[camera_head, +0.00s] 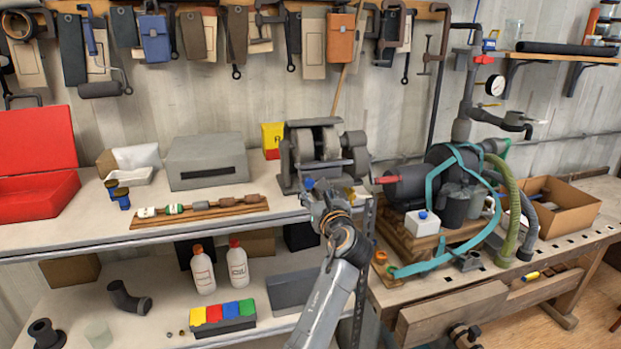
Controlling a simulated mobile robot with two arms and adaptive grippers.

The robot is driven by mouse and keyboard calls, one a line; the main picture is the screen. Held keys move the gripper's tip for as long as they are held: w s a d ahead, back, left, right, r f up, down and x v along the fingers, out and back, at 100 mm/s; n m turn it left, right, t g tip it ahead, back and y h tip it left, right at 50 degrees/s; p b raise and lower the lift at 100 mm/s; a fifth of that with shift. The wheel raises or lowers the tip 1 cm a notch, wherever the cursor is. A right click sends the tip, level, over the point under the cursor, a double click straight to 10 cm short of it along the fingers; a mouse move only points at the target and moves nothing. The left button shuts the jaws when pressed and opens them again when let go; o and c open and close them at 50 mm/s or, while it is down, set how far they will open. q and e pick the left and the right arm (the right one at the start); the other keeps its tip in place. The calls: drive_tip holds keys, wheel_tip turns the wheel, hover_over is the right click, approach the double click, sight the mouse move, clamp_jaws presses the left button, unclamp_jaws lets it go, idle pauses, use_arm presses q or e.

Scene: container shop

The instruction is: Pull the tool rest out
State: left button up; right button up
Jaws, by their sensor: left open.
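A grey bench grinder (318,152) stands at the back right end of the white workbench. My left gripper (318,192) is open, directly in front of the grinder's lower front in the picture. Its fingers and wrist cover part of the grinder's base. I cannot make out the tool rest clearly; it is small or hidden behind the gripper. I cannot tell whether the fingers touch the grinder. My right gripper is not in view.
A wooden strip with bottles (200,209) lies left of my gripper, and a grey metal box (206,162) stands behind it. A pump with hoses (440,180) crowds the wooden bench at right. Tools hang on the wall above.

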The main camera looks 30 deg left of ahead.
sight(310, 184)
use_arm(q)
drive_tip(key=x, duration=0.5)
drive_tip(key=shift+p, duration=0.4)
clamp_jaws()
